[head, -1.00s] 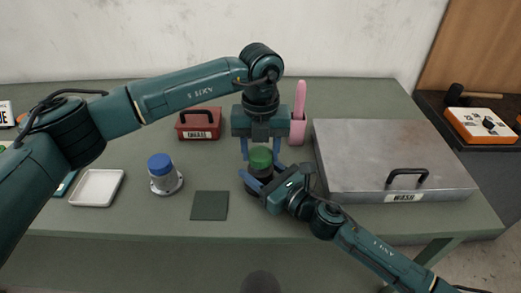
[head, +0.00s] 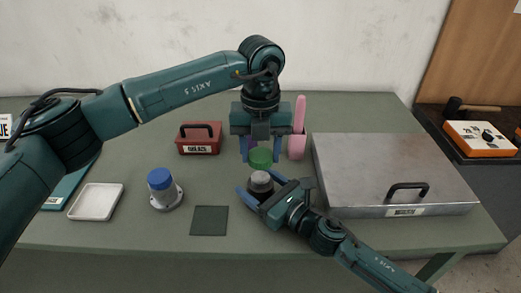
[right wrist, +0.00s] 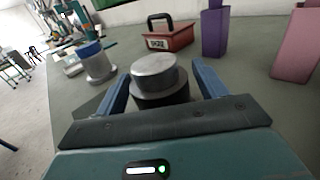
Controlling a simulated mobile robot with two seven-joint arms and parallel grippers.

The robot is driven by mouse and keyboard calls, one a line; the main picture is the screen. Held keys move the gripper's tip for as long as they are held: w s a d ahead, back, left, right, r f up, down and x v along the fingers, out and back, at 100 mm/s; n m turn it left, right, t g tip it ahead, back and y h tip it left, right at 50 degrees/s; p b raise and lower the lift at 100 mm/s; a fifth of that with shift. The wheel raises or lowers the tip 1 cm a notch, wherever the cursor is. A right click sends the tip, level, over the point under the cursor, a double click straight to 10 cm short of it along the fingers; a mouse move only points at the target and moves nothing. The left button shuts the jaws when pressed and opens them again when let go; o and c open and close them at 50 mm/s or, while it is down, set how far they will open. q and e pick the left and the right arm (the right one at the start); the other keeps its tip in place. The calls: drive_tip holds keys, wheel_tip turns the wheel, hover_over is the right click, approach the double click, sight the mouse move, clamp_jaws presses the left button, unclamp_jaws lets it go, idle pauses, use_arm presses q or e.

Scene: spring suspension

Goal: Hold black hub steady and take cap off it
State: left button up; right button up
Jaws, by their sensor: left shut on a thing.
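The green cap (head: 261,158) is between the fingers of my left gripper (head: 261,152), which is shut on it. It hangs above the black hub (head: 261,188), clear of it. The hub stands upright on the table and shows a grey round top. It also shows in the right wrist view (right wrist: 160,84), with a dark lower part. My right gripper (head: 263,187) has its blue fingers on either side of the hub, low down; they also show in the right wrist view (right wrist: 160,80). I cannot tell whether both fingers touch it.
A blue-topped grey part (head: 164,189) and a dark square mat (head: 209,220) lie left of the hub. A white tray (head: 96,201) is farther left. Behind are a red box (head: 199,145) and a pink holder (head: 297,146). A metal-lidded box (head: 385,165) fills the right.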

drive_tip(key=shift+o, duration=0.7)
